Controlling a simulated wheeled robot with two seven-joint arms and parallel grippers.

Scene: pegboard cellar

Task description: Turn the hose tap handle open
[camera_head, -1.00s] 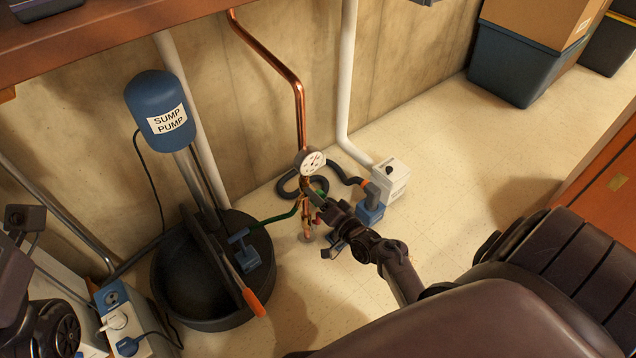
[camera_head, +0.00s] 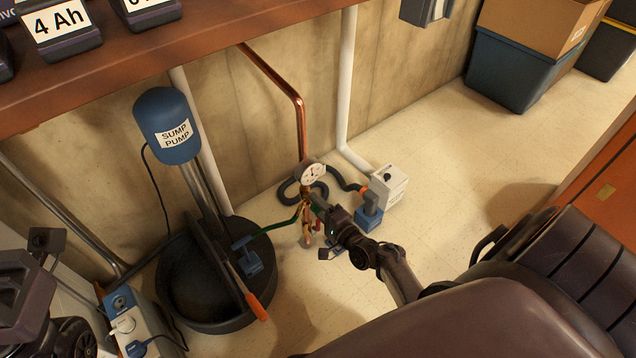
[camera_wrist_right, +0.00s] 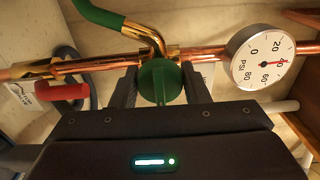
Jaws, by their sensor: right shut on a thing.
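The hose tap handle is a round green knob (camera_wrist_right: 160,82) on the copper pipe. In the right wrist view it sits between the two dark fingers of my right gripper (camera_wrist_right: 160,92), which is shut on it. In the head view my right gripper (camera_head: 323,208) reaches the pipe below the gauge and hides most of the handle. A green hose (camera_wrist_right: 98,12) joins the brass spout (camera_wrist_right: 148,36) behind the knob. Part of my left gripper (camera_head: 42,242) shows dark at the left edge; its jaws are unclear.
A pressure gauge (camera_head: 312,172) sits just above the tap, and a red lever (camera_wrist_right: 62,92) is beside it. The sump basin (camera_head: 195,322) stands left, a white pump box (camera_head: 389,186) right. A workbench (camera_head: 225,28) overhangs at the upper left. Open floor (camera_head: 440,170) lies right.

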